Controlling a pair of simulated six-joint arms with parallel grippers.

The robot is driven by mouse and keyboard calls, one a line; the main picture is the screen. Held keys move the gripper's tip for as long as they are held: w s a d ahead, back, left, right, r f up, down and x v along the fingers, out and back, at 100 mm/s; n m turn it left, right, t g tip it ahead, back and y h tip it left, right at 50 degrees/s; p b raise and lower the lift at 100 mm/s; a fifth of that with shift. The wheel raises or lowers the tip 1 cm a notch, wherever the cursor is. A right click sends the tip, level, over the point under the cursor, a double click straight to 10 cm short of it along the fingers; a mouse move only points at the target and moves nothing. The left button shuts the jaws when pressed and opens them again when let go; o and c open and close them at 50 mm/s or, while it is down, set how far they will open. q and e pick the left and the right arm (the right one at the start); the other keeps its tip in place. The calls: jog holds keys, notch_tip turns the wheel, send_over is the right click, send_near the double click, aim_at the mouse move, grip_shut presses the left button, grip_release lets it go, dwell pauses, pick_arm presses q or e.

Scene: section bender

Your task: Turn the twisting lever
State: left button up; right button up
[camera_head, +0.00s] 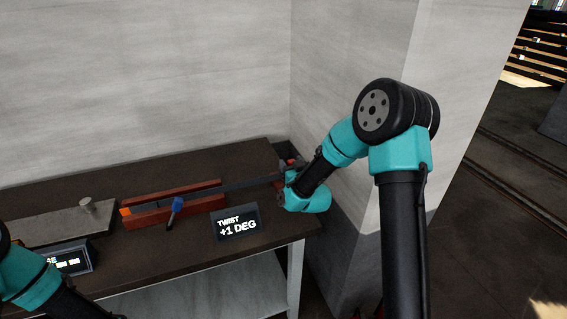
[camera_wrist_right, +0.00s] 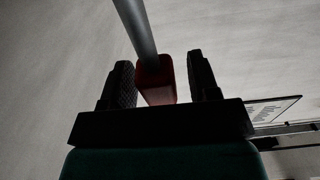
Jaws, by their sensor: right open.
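The twisting lever shows in the right wrist view as a grey rod (camera_wrist_right: 136,25) ending in a red block-like grip (camera_wrist_right: 154,80). My right gripper (camera_wrist_right: 160,64) is open, with one dark finger on each side of the red grip. The gap to the right finger looks wider; I cannot tell whether the left finger touches. A display (camera_head: 236,224) reads "TWIST +1 DEG". My left arm shows at the lower left, its gripper out of view.
The dark bench (camera_head: 170,262) carries a long red-sided fixture (camera_head: 190,190) with a blue-handled clamp (camera_head: 174,209). A grey plate (camera_head: 60,226) with a peg and a second display (camera_head: 72,262) are at left. Walls stand behind and right of the bench.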

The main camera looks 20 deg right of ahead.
jog(key=shift+w, duration=0.6)
grip_shut()
